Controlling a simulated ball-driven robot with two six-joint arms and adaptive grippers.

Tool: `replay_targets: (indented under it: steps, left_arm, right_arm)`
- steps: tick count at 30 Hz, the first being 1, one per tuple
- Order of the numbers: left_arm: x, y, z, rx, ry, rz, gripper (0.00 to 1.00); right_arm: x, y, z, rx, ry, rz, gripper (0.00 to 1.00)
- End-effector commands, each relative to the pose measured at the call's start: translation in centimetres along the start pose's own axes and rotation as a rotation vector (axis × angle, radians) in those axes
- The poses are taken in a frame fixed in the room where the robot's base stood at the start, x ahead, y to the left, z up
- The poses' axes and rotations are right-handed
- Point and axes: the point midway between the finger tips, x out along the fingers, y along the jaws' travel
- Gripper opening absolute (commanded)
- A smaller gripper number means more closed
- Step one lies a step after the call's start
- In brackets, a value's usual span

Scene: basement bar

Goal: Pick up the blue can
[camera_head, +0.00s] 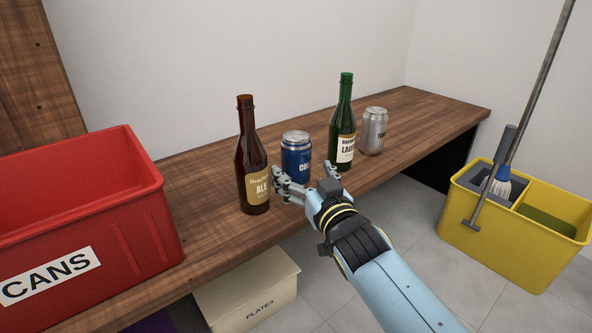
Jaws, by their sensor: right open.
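The blue can (296,152) stands upright on the wooden counter (205,236), between a brown ale bottle and a green lager bottle. Its lower part is close behind my right gripper. My right gripper (306,181) is open, with one finger at the left near the brown bottle and one at the right near the green bottle. It is in front of the can; whether a finger touches it I cannot tell. My left gripper is not in view.
The brown bottle (251,160) stands close left of the can, the green bottle (343,125) close right. A silver can (373,131) stands further right. A red crate labelled CANS (150,218) is at left. A PLATES box (250,296) and yellow mop bucket (480,245) are lower.

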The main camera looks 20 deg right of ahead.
Motion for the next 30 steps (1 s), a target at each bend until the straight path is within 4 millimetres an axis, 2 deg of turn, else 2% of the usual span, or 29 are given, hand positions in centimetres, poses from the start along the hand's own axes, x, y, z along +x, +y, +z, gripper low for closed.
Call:
replay_targets:
  steps: [3,9,17,26,27,30]
  left_arm:
    - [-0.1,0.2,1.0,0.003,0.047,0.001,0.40]
    - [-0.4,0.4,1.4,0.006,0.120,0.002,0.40]
    - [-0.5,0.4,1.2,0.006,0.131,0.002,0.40]
    - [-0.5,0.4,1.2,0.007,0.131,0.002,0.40]
    - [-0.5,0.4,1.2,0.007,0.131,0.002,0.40]
    - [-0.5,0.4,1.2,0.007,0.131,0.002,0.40]
  right_arm:
    - [1.8,0.0,0.3,-0.001,-0.001,0.000,0.86]
    - [4.3,0.0,0.2,-0.001,-0.002,0.000,0.86]
    - [4.5,0.0,0.1,0.000,-0.002,0.000,0.86]
    - [4.5,0.0,0.1,0.000,-0.002,0.000,0.47]
    - [4.5,0.0,0.1,0.000,-0.002,0.000,0.43]
    - [4.5,0.0,0.1,0.000,-0.002,0.000,0.43]
